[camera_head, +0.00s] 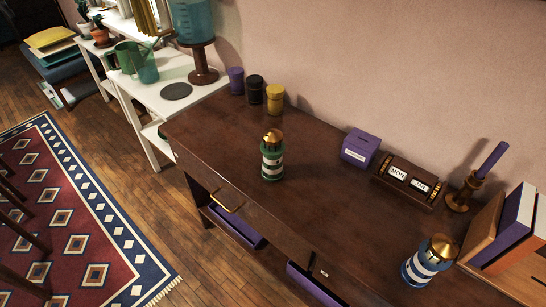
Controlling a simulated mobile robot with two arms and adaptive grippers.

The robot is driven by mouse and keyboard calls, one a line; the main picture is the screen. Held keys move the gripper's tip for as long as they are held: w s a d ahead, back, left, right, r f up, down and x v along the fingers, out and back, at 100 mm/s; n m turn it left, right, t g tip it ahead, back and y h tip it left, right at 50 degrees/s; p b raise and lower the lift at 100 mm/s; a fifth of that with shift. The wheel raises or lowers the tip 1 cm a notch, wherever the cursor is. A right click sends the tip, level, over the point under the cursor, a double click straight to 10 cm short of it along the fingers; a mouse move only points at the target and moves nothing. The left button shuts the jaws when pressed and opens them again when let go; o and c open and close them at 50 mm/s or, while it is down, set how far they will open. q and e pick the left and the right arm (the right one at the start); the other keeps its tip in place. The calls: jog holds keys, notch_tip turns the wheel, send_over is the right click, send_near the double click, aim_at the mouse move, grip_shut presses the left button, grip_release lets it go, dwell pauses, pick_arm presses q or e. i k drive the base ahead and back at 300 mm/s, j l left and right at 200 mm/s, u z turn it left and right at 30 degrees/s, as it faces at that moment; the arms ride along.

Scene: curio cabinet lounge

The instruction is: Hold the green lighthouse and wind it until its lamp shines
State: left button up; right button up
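The green lighthouse (272,160) stands upright on the dark wooden cabinet top (225,155), left of the middle. It has green and white bands and a gold cap. Its lamp does not visibly shine. A similar lighthouse with blue and white bands (428,262) and a gold cap stands near the right front of the same top. Neither of my grippers is in view, and nothing touches the green lighthouse.
Purple, black and yellow canisters (255,90) stand behind at the left. A purple box (360,148), a calendar block (408,183), a candlestick (462,192) and books (505,225) line the wall. Purple drawers (235,226) stick out in front. The top around the green lighthouse is clear.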

aim_at(271, 138)
jog(key=z, duration=0.45)
jog(key=i+j+z, duration=0.15)
jog(key=j+z, duration=0.3)
jog(key=j, duration=0.25)
jog(key=j+z, duration=0.45)
jog(key=j, duration=1)
jog(key=k+l, duration=0.3)
jog(key=l, duration=0.25)
jog(key=i, duration=0.5)
